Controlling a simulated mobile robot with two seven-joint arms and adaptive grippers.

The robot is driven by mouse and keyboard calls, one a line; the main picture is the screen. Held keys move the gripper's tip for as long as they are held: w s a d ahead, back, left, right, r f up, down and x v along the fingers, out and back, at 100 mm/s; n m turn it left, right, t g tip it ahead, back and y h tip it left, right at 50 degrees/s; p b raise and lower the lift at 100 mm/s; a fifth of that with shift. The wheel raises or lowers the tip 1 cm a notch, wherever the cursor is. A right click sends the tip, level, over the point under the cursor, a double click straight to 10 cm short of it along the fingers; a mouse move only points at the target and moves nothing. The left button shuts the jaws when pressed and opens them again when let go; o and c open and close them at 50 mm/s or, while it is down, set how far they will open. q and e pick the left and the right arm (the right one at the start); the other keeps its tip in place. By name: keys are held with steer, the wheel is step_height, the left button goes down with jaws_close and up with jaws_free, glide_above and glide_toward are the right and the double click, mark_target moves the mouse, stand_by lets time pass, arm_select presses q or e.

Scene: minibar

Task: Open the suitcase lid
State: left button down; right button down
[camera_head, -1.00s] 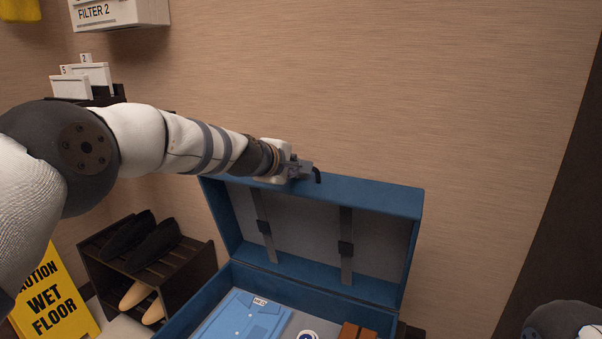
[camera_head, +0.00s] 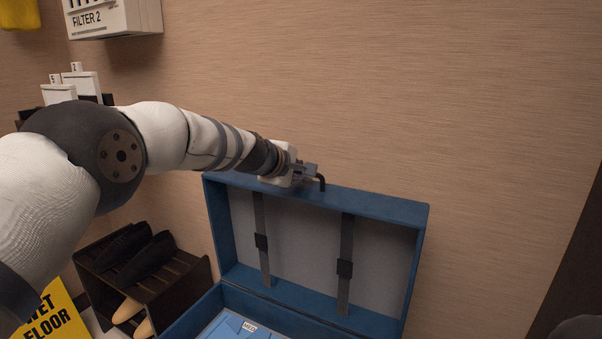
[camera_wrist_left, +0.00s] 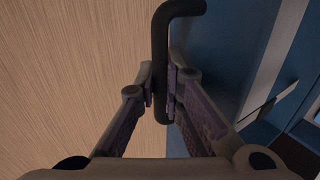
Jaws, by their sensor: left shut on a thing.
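The blue suitcase has its lid (camera_head: 388,210) standing up, with the grey lining and two dark straps facing me. The base (camera_head: 240,300) is only partly in view at the bottom, with a folded blue garment (camera_head: 228,326) inside. My left gripper (camera_head: 313,172) is at the lid's upper edge. It is shut on the black handle (camera_head: 322,183), which also shows between the fingers in the left wrist view (camera_wrist_left: 160,62). In that view the blue lid (camera_wrist_left: 215,50) lies to the right of the handle. My right gripper is not in view.
The wall (camera_head: 450,110) is behind the lid. A dark shoe rack (camera_head: 180,285) with shoes stands left of the suitcase, beside a yellow wet floor sign (camera_head: 50,318). A white filter box (camera_head: 112,18) hangs at upper left.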

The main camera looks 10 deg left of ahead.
arm_select(q)
steer(key=c, duration=1.7)
jaws_free()
steer(key=shift+r, duration=0.1)
steer(key=shift+s+a+r, duration=0.15)
steer(key=shift+s+a, duration=0.05)
steer(key=shift+s, duration=0.1)
steer(key=v, duration=1.1)
steer(key=shift+s, duration=0.2)
